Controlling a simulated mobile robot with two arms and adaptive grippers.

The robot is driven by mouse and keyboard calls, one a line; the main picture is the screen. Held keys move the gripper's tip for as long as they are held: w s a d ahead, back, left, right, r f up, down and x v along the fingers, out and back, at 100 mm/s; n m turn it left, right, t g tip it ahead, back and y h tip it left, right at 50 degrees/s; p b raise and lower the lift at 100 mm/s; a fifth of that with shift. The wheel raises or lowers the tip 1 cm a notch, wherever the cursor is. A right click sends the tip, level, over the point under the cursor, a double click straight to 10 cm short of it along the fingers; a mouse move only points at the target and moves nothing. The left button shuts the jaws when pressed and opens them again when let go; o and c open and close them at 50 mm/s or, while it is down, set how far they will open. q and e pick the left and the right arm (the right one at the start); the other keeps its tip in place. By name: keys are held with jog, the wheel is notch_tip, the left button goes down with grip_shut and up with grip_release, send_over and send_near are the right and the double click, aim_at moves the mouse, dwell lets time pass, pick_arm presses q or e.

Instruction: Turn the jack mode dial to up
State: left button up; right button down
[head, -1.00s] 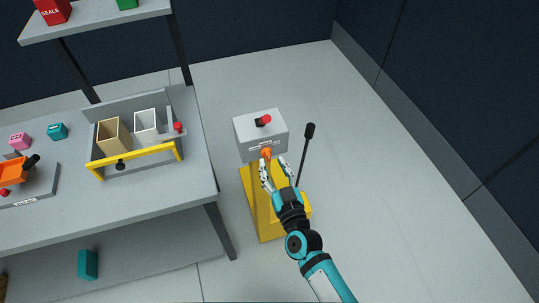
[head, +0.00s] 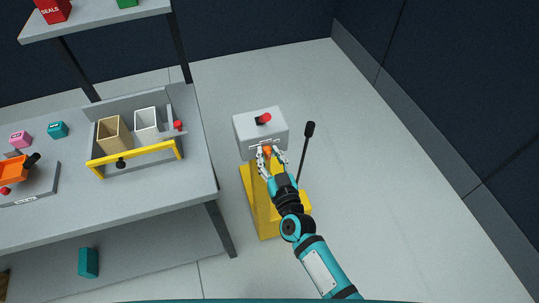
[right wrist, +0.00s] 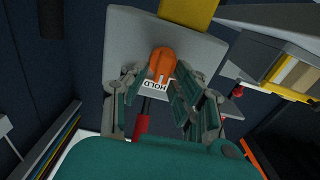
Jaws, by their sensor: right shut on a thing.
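The orange jack mode dial (head: 267,150) sits on the front of a grey control box (head: 246,137) on a yellow stand. My right gripper (head: 269,157) reaches it from the front, with a finger on each side, and is shut on the dial. In the right wrist view the dial (right wrist: 162,62) shows between the fingers of my gripper (right wrist: 160,82). A white label (right wrist: 156,84) reading HOLD, upside down, lies beside the dial's marked end. Other dial labels are hidden or unreadable. My left gripper is not in view.
A red-tipped switch (head: 264,118) is on top of the box. A black-handled lever (head: 309,130) rises at the right of the yellow stand (head: 262,210). A grey table (head: 150,215) with a yellow-fronted tray (head: 138,159) is at the left. Floor at right is clear.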

jog(key=shift+m, duration=0.3)
jog(key=shift+w+d+f+m+b, duration=0.15)
jog(key=shift+m+b, duration=0.1)
jog(key=shift+m, duration=1.15)
jog(key=shift+s+d+m+b, duration=0.15)
jog(key=shift+m+b, duration=0.1)
jog(key=shift+m, duration=1.15)
jog(key=shift+w+d+f+m+b, duration=0.15)
jog(key=shift+m+b, duration=0.1)
jog(key=shift+m, duration=1.15)
jog(key=c, duration=1.3)
grip_release()
jog(key=shift+r, duration=0.1)
jog(key=v, duration=1.2)
